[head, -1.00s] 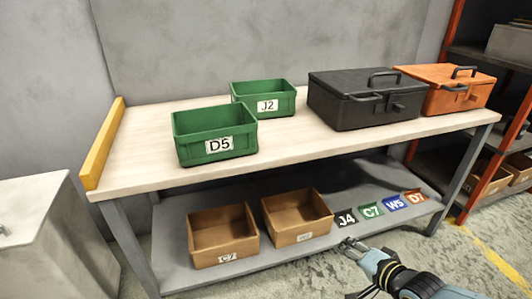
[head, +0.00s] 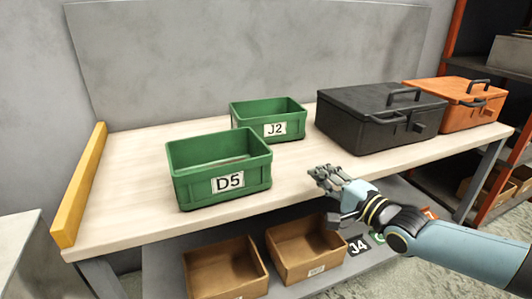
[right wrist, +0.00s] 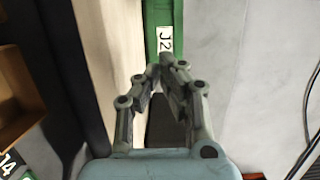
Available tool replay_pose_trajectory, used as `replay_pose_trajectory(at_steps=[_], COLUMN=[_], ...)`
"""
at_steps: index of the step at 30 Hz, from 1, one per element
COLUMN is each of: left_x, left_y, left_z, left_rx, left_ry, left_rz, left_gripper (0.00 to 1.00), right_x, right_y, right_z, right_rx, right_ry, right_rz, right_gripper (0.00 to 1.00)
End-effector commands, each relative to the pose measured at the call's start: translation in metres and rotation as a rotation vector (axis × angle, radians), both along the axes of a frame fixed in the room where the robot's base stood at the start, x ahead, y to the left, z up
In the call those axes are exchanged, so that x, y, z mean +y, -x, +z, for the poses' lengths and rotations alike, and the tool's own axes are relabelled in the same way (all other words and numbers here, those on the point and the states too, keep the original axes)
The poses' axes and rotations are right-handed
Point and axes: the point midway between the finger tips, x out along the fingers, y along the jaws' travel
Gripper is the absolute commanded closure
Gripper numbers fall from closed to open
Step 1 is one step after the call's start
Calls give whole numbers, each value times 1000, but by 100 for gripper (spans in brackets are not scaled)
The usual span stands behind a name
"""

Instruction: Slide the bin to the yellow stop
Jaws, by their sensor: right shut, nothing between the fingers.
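The yellow stop (head: 80,185) is a bar along the left end of the pale bench top (head: 125,195). A green bin labelled D5 (head: 195,190) stands on the bench near the front, with a gap between it and the stop. A second green bin labelled J2 (head: 247,122) stands behind and to the right; it also shows in the right wrist view (right wrist: 178,15). My right gripper (head: 322,176) is shut and empty near the bench's front edge, to the right of bin D5 and apart from it. Its fingers (right wrist: 161,68) show in the right wrist view. My left gripper is out of view.
A black lidded case (head: 355,125) and an orange case (head: 455,117) stand on the right of the bench. Brown boxes (head: 215,275) (head: 290,262) sit on the lower shelf. The bench top between bin D5 and the stop is clear.

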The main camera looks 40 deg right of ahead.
Motion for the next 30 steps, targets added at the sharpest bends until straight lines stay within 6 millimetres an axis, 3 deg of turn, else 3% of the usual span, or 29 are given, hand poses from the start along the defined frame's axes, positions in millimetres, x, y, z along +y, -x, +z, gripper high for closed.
replay_pose_trajectory(at_steps=[8, 22, 30], left_x=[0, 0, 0], left_y=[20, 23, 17], left_z=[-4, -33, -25], left_rx=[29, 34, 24], left_ry=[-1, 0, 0], left_rz=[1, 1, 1], left_gripper=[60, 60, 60], right_x=[0, 1, 34], right_y=[-9, -101, -109], right_z=[0, -3, 1], right_rx=[-1, -2, 0], right_ry=[0, 1, 0], right_rz=[0, -1, 0], right_gripper=[100, 100, 100])
